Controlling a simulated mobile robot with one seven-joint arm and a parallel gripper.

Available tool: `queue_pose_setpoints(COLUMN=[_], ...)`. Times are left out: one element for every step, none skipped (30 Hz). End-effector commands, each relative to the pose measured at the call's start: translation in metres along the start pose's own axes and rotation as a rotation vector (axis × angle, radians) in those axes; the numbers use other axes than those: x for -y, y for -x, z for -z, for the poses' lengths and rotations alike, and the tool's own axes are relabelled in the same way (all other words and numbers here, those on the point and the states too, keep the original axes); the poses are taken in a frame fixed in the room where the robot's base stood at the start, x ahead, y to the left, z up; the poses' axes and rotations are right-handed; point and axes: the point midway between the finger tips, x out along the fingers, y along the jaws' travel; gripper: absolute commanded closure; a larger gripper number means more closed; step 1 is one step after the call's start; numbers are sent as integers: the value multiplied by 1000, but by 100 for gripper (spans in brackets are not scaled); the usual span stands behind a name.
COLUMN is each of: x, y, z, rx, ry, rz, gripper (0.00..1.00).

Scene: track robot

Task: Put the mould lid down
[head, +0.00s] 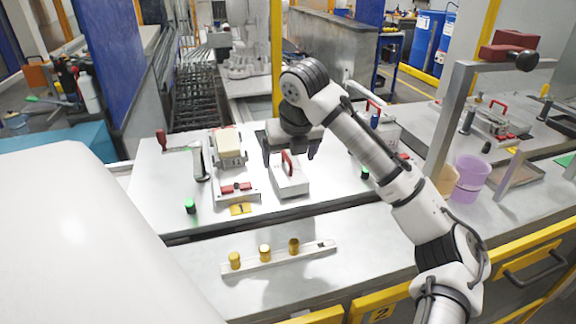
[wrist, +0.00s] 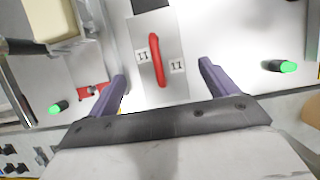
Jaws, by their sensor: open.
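The mould lid (head: 291,187) is a grey metal block with a red handle (head: 287,162) on top. It appears to rest on the pale worktop, right of the mould fixture. In the wrist view the lid (wrist: 176,88) shows dark marks on both sides of its red handle (wrist: 156,60). My gripper (head: 290,153) is over the lid, its purple fingers spread apart. In the wrist view the gripper (wrist: 164,70) has one finger on each side of the handle, with clear gaps. The lid's far end is partly hidden by my gripper in the head view.
A mould fixture (head: 230,163) with a cream block (head: 228,140) stands close left of the lid. Green buttons (head: 190,206) (head: 365,173) flank the area. A white strip (head: 280,258) with several brass pieces lies in front. A purple bucket (head: 470,178) and a post (head: 452,125) stand right.

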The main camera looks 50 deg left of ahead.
Motion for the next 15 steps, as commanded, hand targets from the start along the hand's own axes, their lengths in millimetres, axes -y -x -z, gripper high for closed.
queue_pose_setpoints(x=[0,0,0,0,0,0,0,0,0,0,0,0,0,0,0], y=[11,18,26,33,39,47,53,57,63,68,71,74,77,78,80], z=[0,0,0,0,0,0,0,0,0,0,0,0,0,0,0], rx=[4,4,4,4,2,3,3,2,2,2,2,1,0,0,0], ry=[1,1,2,1,1,2,2,2,2,2,1,1,0,0,0], rz=[2,1,2,2,1,1,2,2,1,1,1,2,1,1,0], gripper=[15,15,15,15,15,15,15,15,15,15,15,15,15,15,15])
